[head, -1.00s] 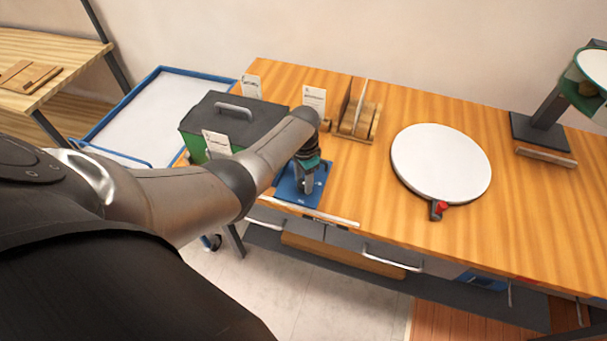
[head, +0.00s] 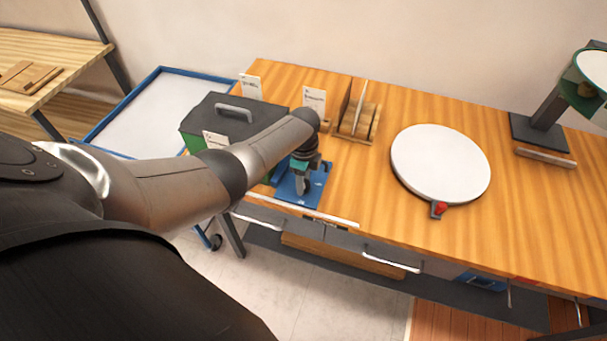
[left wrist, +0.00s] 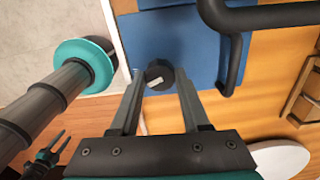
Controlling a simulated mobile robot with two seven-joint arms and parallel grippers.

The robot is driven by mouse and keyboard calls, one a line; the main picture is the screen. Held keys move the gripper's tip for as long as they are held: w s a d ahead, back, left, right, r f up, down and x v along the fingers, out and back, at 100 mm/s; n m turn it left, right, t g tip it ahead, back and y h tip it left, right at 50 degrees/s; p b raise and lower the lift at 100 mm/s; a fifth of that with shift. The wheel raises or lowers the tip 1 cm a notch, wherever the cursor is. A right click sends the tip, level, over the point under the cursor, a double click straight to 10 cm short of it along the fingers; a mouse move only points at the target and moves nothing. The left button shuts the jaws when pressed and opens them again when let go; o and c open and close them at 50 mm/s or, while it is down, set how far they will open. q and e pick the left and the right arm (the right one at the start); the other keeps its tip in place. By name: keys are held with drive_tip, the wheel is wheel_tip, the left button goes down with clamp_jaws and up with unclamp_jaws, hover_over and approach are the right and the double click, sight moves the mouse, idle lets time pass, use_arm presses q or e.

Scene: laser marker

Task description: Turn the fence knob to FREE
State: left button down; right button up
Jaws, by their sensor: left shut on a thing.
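The blue fence plate (head: 312,196) lies at the front edge of the wooden bench, left of the middle in the head view. It also shows in the left wrist view (left wrist: 180,40). The fence knob (left wrist: 159,76) is a small dark round knob with a pale mark on its face. My left gripper (head: 303,186) points down over the plate. In the left wrist view its two fingers (left wrist: 160,82) stand on either side of the knob, shut on it. The knob's label is not readable. My right gripper (left wrist: 50,146) shows small at the lower left of that view, its prongs apart.
A dark bar (left wrist: 232,50) curves close beside the knob. A green box with a dark lid (head: 233,117) stands left of the plate, with small white cards around it. A rack (head: 358,118) and white turntable (head: 441,163) stand to the right.

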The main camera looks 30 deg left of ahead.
use_arm(q)
drive_tip(key=shift+m+b, duration=0.3)
drive_tip(key=shift+m, duration=2)
drive_tip(key=shift+c, duration=1.9)
unclamp_jaws()
drive_tip(key=shift+r, duration=0.65)
wheel_tip(320, 180, up, 14)
drive_tip(key=p, duration=0.2)
drive_tip(key=shift+p, duration=0.4)
